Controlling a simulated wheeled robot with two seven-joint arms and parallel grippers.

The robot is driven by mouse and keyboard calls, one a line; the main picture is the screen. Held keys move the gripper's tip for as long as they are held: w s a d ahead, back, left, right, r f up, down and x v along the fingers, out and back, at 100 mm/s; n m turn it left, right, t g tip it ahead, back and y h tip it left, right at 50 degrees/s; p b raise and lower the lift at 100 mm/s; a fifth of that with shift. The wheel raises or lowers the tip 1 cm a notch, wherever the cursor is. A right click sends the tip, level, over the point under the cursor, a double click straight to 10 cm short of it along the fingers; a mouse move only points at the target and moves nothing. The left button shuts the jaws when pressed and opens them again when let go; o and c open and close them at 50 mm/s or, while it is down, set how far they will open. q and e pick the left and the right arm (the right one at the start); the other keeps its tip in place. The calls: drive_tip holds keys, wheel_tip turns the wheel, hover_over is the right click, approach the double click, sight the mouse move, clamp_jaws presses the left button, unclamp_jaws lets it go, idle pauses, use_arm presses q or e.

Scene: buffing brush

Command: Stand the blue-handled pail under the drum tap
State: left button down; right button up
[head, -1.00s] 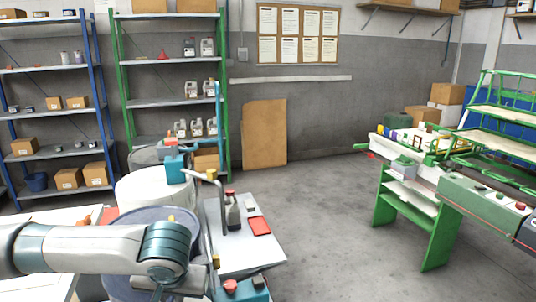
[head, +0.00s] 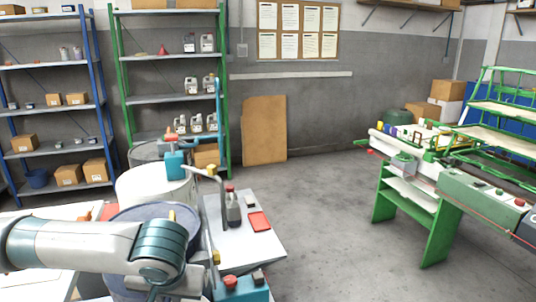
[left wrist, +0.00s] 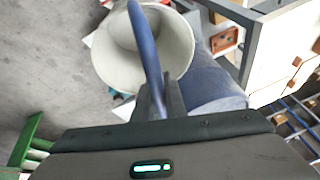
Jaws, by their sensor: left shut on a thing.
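In the left wrist view my left gripper (left wrist: 160,98) is shut on the blue handle (left wrist: 146,48) of a pale grey pail. The pail (left wrist: 103,62) hangs beyond the fingers with its open mouth facing the camera, and looks empty. A blue drum (left wrist: 208,90) lies just beside and partly behind the pail. In the head view the blue drum's top (head: 128,213) shows behind my left arm. The arm hides most of the drum's front, and I cannot make out the drum tap. The pail and my left gripper do not show in the head view. My right gripper is in neither current view.
A pale drum (head: 150,190) stands behind the blue one. A green machine stand (head: 440,235) is at right. The grey floor between (head: 335,220) is clear.

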use_arm(q)
drive_tip(key=w, duration=0.1)
drive_tip(key=w+f, duration=0.1)
drive_tip(key=shift+w+a+f, duration=0.1)
drive_tip(key=shift+w, duration=0.2)
idle(0.8)
drive_tip(key=s, duration=0.1)
drive_tip(key=s+r, duration=0.1)
drive_tip(key=s, duration=0.1)
drive_tip(key=s+r, duration=0.1)
drive_tip(key=shift+s+r, duration=0.2)
drive_tip(key=shift+s, duration=0.2)
drive_tip(key=shift+w, duration=0.1)
